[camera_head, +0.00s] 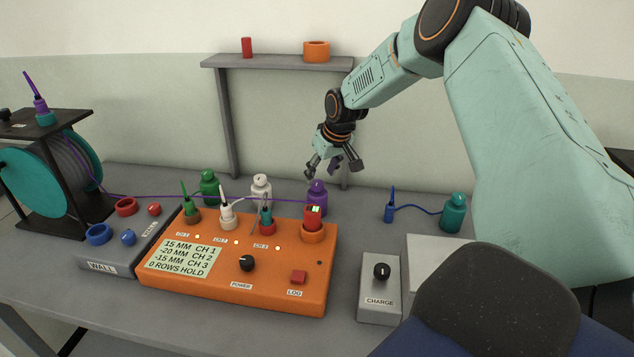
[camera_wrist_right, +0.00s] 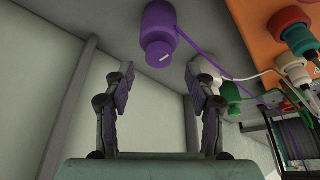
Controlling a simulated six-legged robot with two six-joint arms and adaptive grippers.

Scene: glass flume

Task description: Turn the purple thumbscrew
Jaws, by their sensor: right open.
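The purple thumbscrew (camera_head: 317,197) stands upright on the grey bench, just behind the right end of the orange box. A purple wire runs from it to the left. In the right wrist view the purple thumbscrew (camera_wrist_right: 159,45) shows beyond the fingertips, with a small white mark on its knob. My right gripper (camera_head: 336,168) hangs above and slightly behind it, open and empty, apart from it. In the wrist view the open fingers (camera_wrist_right: 158,88) leave a wide gap with nothing between them. My left gripper is not in view.
The orange box (camera_head: 205,277) carries several plugs and a knob. Green (camera_head: 210,187) and white (camera_head: 262,187) posts stand left of the thumbscrew; a blue plug (camera_head: 390,205) and teal post (camera_head: 453,212) stand right. A grey shelf (camera_head: 275,62) is behind. A charge box (camera_head: 379,290) is in front.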

